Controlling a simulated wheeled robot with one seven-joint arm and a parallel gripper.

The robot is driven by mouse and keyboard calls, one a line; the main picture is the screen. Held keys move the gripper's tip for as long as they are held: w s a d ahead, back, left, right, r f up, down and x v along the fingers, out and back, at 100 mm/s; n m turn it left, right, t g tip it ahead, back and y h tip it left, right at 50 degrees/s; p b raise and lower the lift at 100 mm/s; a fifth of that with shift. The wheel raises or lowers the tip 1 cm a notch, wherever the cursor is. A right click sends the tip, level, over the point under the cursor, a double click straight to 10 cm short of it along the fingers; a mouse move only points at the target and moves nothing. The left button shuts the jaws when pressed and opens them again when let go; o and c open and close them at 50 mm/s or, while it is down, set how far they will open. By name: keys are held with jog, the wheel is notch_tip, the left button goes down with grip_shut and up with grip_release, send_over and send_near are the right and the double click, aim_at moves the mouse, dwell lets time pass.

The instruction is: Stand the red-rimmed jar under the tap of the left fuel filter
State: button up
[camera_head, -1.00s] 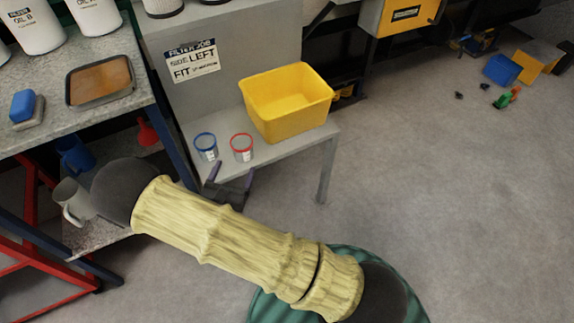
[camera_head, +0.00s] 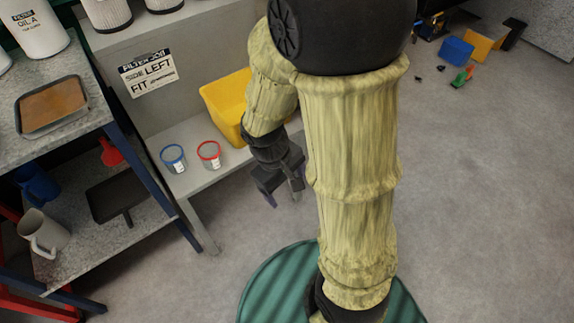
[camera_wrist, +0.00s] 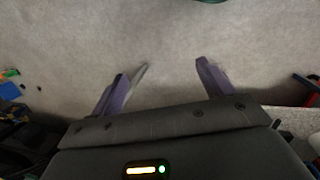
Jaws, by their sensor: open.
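The red-rimmed jar (camera_head: 209,155) stands upright on the low grey bench (camera_head: 208,178), to the right of a blue-rimmed jar (camera_head: 173,158). My gripper (camera_head: 283,192) hangs past the bench's front right side, to the right of and apart from the red-rimmed jar. In the wrist view my gripper (camera_wrist: 170,75) is open and empty, with bare floor beyond its fingers. A sign (camera_head: 148,73) behind the bench reads "FILTER JOB", "SIDE LEFT" and "FIT". The left fuel filter and its tap are not visible.
A yellow bin (camera_head: 224,101) stands behind the red-rimmed jar, partly hidden by my arm. At left a workbench holds a brown-filled tray (camera_head: 52,104); its lower shelf holds a mug (camera_head: 42,234) and dark tray (camera_head: 118,196). Floor at right is mostly clear.

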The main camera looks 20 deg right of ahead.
jog(key=r+m+t, duration=0.1)
jog(key=w+r+m+t+y, duration=0.1)
jog(key=r+m, duration=0.1)
jog(key=r+m+t+y, duration=0.1)
jog(key=shift+w+d+r+m, duration=0.3)
jog(key=shift+d+m, duration=0.1)
jog(key=shift+o, duration=0.6)
